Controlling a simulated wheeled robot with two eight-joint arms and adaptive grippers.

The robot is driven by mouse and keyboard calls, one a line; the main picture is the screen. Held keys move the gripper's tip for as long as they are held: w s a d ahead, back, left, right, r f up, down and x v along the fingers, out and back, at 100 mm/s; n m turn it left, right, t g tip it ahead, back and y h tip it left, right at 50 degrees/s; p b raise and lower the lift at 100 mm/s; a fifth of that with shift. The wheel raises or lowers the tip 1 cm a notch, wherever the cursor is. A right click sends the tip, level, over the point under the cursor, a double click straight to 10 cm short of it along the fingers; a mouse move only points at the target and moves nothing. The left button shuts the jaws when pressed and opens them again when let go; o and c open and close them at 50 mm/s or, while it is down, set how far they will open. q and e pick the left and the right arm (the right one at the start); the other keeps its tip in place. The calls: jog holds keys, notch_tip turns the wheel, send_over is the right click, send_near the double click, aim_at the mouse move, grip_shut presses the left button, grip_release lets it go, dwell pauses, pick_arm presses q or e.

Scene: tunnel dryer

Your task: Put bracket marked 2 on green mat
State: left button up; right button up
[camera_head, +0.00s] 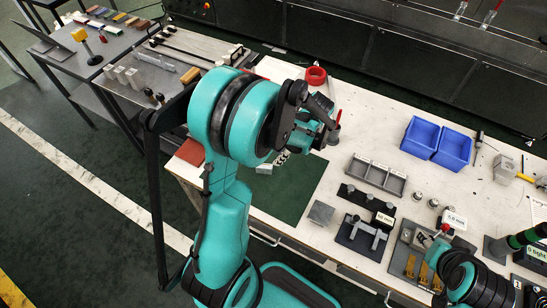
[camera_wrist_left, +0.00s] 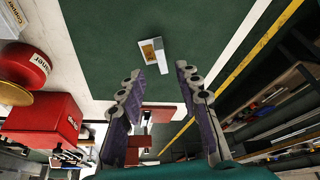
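A small grey angled bracket (camera_wrist_left: 154,53) with a yellow-brown patch rests on the green mat (camera_wrist_left: 95,30) in the left wrist view. It also shows on the mat in the head view (camera_head: 264,169), partly hidden by my left arm. I cannot read a number on it. My left gripper (camera_wrist_left: 160,80) is open and empty, its two fingers apart, with the bracket beyond the fingertips and not touching them. In the head view my left gripper is over the mat (camera_head: 290,197), largely hidden by its own wrist. My right arm is at the lower right; its fingers cannot be made out.
Blue bins (camera_head: 437,141), a grey divided tray (camera_head: 376,175) and a dark fixture (camera_head: 361,236) stand right of the mat. The mat's front is clear.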

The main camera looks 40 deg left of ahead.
pick_arm(q)
jog(key=s+d+r+m+t+h, duration=0.2)
jog(key=s+d+r+m+t, duration=0.2)
jog(key=m, duration=0.8)
jog(key=s+d+r+m+t+h, duration=0.2)
jog(key=s+d+r+m+t, duration=0.2)
jog(key=d+r+m, duration=0.4)
jog(key=shift+r+m+t+p, duration=0.3)
jog(key=shift+r+m+t, duration=0.4)
jog(key=shift+r+m, duration=0.95)
jog(key=shift+s+f+m, duration=0.1)
jog(key=shift+f+m, duration=0.15)
jog(key=shift+f, duration=0.05)
